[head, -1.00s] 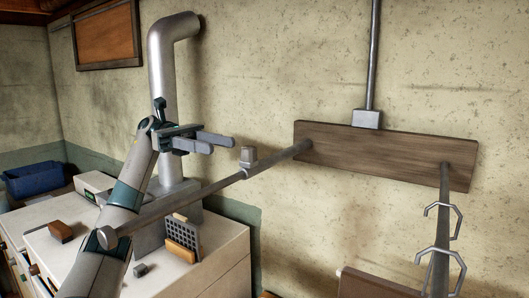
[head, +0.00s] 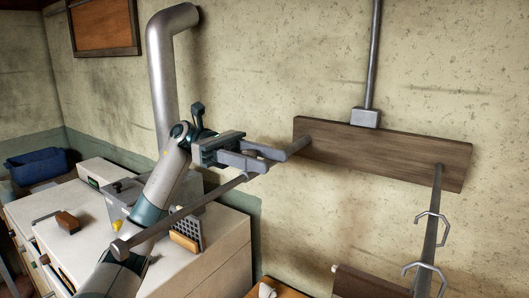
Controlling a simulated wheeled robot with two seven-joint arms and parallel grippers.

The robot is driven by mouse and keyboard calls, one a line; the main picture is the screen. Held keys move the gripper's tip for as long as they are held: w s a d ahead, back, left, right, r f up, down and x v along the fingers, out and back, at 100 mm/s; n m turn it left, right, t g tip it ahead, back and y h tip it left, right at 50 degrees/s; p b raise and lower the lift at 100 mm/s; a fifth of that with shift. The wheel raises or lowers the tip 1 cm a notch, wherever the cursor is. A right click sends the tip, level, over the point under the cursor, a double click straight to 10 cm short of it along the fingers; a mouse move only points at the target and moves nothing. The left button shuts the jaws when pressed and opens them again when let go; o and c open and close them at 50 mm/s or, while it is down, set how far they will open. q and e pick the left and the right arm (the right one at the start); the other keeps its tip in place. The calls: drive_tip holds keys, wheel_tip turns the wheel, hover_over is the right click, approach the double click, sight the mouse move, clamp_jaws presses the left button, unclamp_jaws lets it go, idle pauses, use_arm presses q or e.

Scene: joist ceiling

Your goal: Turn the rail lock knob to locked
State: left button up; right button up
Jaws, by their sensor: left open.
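A grey metal rail (head: 185,212) runs out from a brown wall board (head: 390,156) toward the lower left and ends in a round cap. The rail lock knob was a small grey block on this rail. Now my left gripper's fingers cover most or all of it, and a small grey part of its mount (head: 246,176) shows just below them. My left gripper (head: 277,160) is open, its fingers pointing right at the knob's place. I cannot tell whether they touch the knob or whether it sits between them. My right gripper is out of view.
A second rail (head: 430,225) with two hooks stands out from the board at right. A thick duct (head: 160,85) rises behind my left arm.

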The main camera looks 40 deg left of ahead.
use_arm(q)
drive_tip(key=shift+d, duration=0.1)
drive_tip(key=shift+c, duration=0.6)
drive_tip(key=c, duration=0.9)
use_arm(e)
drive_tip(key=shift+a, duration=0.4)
